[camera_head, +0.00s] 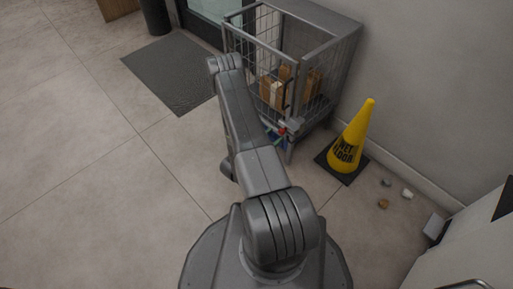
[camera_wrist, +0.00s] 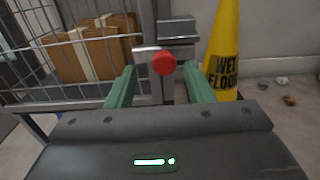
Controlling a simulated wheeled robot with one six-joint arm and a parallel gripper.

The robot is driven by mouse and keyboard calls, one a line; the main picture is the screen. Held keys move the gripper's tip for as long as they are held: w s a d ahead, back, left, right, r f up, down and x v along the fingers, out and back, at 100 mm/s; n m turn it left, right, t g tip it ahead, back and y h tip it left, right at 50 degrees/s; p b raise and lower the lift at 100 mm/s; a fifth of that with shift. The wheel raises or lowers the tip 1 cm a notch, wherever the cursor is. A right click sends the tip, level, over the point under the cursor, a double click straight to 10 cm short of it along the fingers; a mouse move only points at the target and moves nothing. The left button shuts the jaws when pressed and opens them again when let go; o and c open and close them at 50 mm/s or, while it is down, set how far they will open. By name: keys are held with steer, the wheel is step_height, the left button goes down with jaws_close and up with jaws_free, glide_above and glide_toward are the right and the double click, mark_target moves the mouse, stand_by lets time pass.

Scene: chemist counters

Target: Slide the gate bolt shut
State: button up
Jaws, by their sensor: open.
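The gate bolt is a light metal bar with a round red knob (camera_wrist: 163,63) on the cage's wire gate (camera_wrist: 75,62). A grey metal bracket (camera_wrist: 176,27) stands right and above the knob in the wrist view. My gripper (camera_wrist: 159,72) is open, with one green finger left of the knob and one right of it in the picture. No contact shows, and I cannot tell how deep the knob sits between the fingers. In the head view the red knob (camera_head: 282,130) shows small at the cage's front corner, beside my arm. The bolt's end is unclear.
Brown boxes (camera_wrist: 95,52) stand inside the cage (camera_head: 340,55). A yellow wet-floor cone (camera_head: 353,135) on a dark base stands close right of the cage. Small debris (camera_head: 384,203) lies by the wall. A grey mat (camera_head: 172,75) lies left; the floor there is free.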

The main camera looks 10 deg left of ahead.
mark_target(279, 131)
steer(key=p+v, duration=0.2)
steer(key=v, duration=0.8)
steer(key=shift+s+a, duration=0.2)
steer(key=shift+s, duration=0.05)
stand_by(0.3)
steer(key=shift+b+x, duration=1.5)
steer(key=shift+x, duration=5.4)
steer(key=shift+s+d, duration=0.1)
steer(key=shift+s, duration=0.05)
